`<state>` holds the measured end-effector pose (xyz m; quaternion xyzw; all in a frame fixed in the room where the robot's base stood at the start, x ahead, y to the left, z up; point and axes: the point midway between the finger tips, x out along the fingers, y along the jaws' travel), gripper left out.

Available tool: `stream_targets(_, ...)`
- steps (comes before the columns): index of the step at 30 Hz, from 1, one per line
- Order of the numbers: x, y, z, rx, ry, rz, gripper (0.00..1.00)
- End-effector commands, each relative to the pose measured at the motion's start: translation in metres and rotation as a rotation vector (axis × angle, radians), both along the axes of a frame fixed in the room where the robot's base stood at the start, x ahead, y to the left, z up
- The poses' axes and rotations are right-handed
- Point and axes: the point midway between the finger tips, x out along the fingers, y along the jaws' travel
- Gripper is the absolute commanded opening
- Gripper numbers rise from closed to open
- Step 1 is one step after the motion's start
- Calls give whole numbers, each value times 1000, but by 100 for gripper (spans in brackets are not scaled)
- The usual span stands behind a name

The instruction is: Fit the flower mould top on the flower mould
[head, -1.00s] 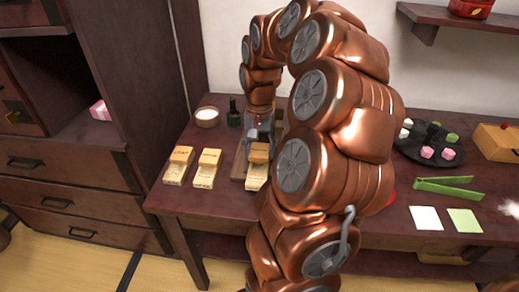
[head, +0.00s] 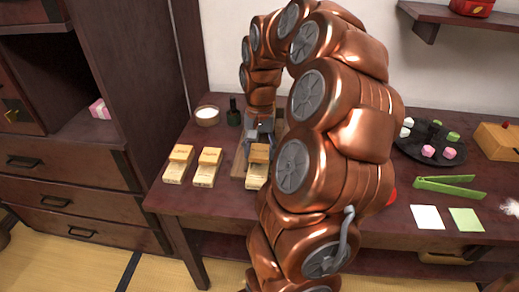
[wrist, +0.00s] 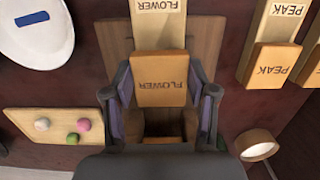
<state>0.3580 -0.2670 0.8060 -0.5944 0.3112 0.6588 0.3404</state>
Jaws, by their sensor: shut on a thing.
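My gripper (wrist: 164,105) is shut on the flower mould top (wrist: 161,84), a tan wooden block marked FLOWER, with one finger on each side of it. The pale flower mould (wrist: 159,24), also marked FLOWER, lies just beyond the top in the wrist view. The top overlaps its near end, and I cannot tell whether they touch. In the head view my gripper (head: 262,127) is over the back of the table, with the mould top (head: 259,153) at the far end of the flower mould (head: 256,174). My arm hides the right side there.
A wooden board (wrist: 204,40) lies under the flower mould. Two similar moulds (head: 174,173) (head: 204,174) stand to the left. A white-topped cup (head: 207,116) and a dark bottle (head: 233,112) are behind. A black tray (head: 408,154) of sweets and green tongs (head: 445,186) are right.

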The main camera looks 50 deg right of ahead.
Motion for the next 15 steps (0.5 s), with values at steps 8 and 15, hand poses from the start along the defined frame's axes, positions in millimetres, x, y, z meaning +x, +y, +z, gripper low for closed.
stream_targets(8, 0, 0, -4, 0, 0, 0, 28)
stream_targets(15, 0, 0, -8, 0, 0, 0, 28)
